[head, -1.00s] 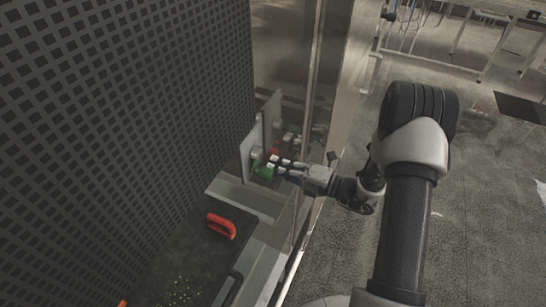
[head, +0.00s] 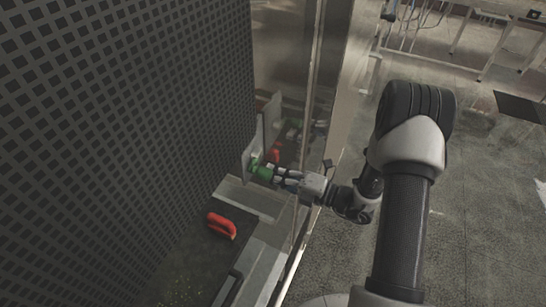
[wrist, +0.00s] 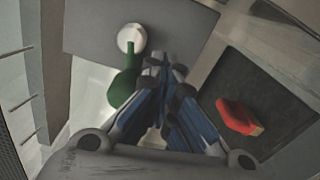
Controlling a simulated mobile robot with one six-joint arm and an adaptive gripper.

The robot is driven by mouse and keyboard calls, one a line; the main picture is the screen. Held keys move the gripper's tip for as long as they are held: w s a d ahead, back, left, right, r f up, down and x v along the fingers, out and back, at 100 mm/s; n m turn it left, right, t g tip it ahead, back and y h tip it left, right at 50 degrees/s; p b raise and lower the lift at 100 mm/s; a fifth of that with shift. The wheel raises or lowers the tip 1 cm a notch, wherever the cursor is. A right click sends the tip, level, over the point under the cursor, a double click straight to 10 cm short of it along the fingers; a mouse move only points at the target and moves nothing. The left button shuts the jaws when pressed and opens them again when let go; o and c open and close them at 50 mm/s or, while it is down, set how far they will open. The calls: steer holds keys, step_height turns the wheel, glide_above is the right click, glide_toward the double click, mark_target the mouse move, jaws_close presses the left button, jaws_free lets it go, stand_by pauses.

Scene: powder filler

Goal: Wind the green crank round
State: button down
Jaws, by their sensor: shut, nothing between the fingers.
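The green crank (head: 263,173) sits on a light plate at the lower right end of the dark perforated wall. In the wrist view, the crank's green arm and grip (wrist: 124,84) hang below a round white hub (wrist: 132,38). My gripper (head: 275,174) is at the crank. In the wrist view its fingertips (wrist: 163,66) are shut together just right of the green part, with nothing between them. I cannot tell whether finger and crank touch.
A red handle (head: 221,226) lies on the dark surface below the crank, and shows right of the fingers in the wrist view (wrist: 238,116). A glass panel with a metal frame (head: 311,140) stands close beside my gripper. Open floor (head: 480,200) lies to the right.

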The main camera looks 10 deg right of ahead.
mark_target(268, 171)
steer(key=shift+s+a+r+p, duration=0.35)
steer(key=shift+s+r+p, duration=0.05)
steer(key=shift+s+p, duration=0.05)
steer(key=shift+s+a, duration=0.1)
steer(key=shift+s, duration=0.05)
steer(key=shift+s+a+r+p, duration=0.15)
steer(key=shift+s+r+p, duration=0.05)
steer(key=shift+r+p, duration=0.4)
steer(key=shift+s+a, duration=0.1)
steer(key=shift+s, duration=0.05)
steer(key=shift+s+a+r+p, duration=0.1)
steer(key=shift+r+p, duration=0.65)
steer(key=shift+r, duration=0.05)
steer(key=shift+s+a+r+p, duration=0.1)
steer(key=shift+r+p, duration=0.65)
steer(key=shift+s+a, duration=0.35)
steer(key=shift+s, duration=0.15)
steer(key=shift+w+d+f+b, duration=0.6)
steer(key=shift+w+f+b, duration=0.1)
steer(key=shift+f, duration=0.15)
steer(key=v, duration=0.9)
steer(key=shift+p, duration=0.45)
